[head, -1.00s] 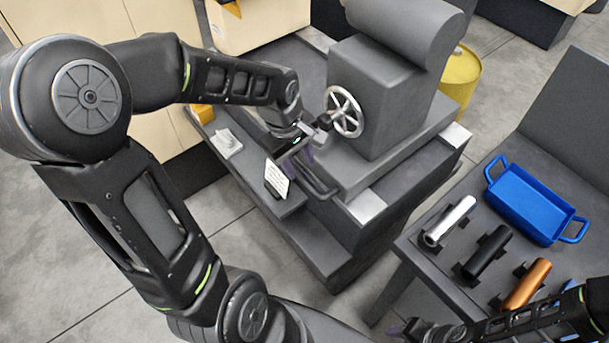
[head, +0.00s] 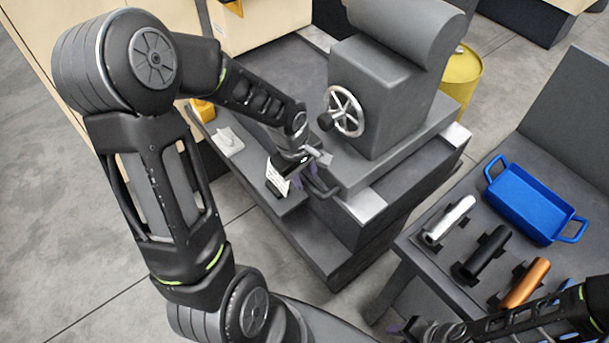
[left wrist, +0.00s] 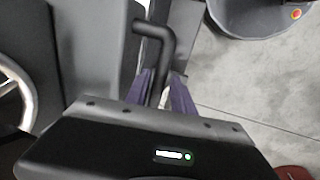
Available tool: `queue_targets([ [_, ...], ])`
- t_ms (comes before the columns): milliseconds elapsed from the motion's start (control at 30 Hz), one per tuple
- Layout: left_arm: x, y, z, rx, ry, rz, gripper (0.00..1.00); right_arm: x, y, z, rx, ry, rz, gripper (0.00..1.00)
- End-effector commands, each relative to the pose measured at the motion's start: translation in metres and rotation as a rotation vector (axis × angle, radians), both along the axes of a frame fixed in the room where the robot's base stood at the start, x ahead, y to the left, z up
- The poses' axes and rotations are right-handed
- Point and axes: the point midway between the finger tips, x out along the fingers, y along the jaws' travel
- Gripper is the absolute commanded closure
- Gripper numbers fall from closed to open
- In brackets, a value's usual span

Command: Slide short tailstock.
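The short tailstock is the grey block (head: 370,90) with a spoked metal handwheel (head: 346,110), on the dark machine bed. The handwheel shows partly in the left wrist view (left wrist: 14,100). A dark bent handle (head: 322,184) sticks out low at its front side. It shows in the left wrist view (left wrist: 158,45) running down between my purple fingers. My left gripper (head: 306,174) is at this handle, its fingers on either side and apart; contact is unclear. My right gripper (head: 408,328) is low at the bottom edge, partly seen, and its opening is unclear.
A bench at right holds a blue tray (head: 530,205) and silver, black and orange cylinders (head: 525,284). A yellow barrel (head: 462,75) stands behind the machine. Floor at lower left is clear.

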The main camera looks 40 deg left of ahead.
Motion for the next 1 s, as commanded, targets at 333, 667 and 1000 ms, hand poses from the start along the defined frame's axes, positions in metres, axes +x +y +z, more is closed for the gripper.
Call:
queue_targets([
  [333,0.0000,0.0000,0.0003,0.000,0.000,0.000,1.00,0.0001,-0.0001,0.0001,0.000,0.000,0.000,0.64],
  [667,0.0000,-0.0001,0.0003,0.000,0.000,0.000,1.00,0.0001,0.0000,0.0001,0.000,0.000,0.000,0.64],
  [1000,0.0001,0.0000,0.0004,0.000,0.000,0.000,1.00,0.0001,0.0000,0.0001,0.000,0.000,0.000,0.64],
])
